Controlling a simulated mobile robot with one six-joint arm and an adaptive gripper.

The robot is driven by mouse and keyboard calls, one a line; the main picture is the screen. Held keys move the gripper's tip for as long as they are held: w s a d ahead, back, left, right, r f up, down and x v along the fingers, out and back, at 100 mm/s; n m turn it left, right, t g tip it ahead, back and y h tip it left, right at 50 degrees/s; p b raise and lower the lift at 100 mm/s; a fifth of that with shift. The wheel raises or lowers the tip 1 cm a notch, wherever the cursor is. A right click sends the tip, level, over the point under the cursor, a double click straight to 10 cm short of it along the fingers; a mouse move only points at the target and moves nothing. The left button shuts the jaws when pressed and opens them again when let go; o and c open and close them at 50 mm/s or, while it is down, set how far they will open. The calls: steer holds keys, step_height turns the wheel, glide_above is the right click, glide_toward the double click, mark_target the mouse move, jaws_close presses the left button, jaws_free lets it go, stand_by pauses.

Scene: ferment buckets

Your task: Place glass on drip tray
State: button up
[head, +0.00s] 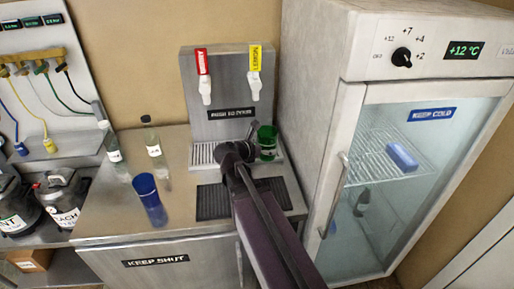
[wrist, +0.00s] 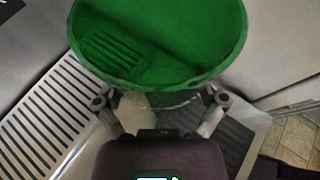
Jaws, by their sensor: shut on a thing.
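My gripper (wrist: 160,104) is shut on a green see-through glass (head: 268,137), with one finger on each side of it. In the wrist view the green glass (wrist: 160,40) fills the top middle, and its open rim faces the camera. The slatted metal drip tray (head: 202,153) lies at the foot of the tap stand; it also shows at left in the wrist view (wrist: 42,128). In the head view the glass appears upright at the tray's right end, below the yellow-labelled tap. Whether it touches the tray cannot be told. My arm hides the middle of the tray.
A steel tap stand (head: 228,77) has a red-labelled tap (head: 205,88) and a yellow-labelled tap (head: 254,84). A dark mat (head: 213,203) lies in front. A blue glass (head: 148,197) and two bottles stand left. A fridge (head: 318,100) is close on the right.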

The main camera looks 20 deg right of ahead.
steer(key=w+a+f+b, duration=0.3)
steer(key=w+a, duration=0.1)
steer(key=a, duration=0.4)
steer(key=shift+a, duration=0.15)
steer(key=w+d, duration=0.3)
steer(key=w+d+f+b, duration=0.1)
steer(key=w+d, duration=0.6)
steer(key=shift+w+d+f, duration=0.15)
steer(key=shift+w, duration=0.05)
stand_by(0.5)
steer(key=shift+w+d+f, duration=0.1)
steer(key=shift+w+d, duration=0.35)
steer(key=shift+w, duration=0.05)
step_height(320, 180, down, 4)
steer(key=b, duration=0.4)
steer(key=shift+r, duration=0.25)
steer(key=shift+f, duration=0.15)
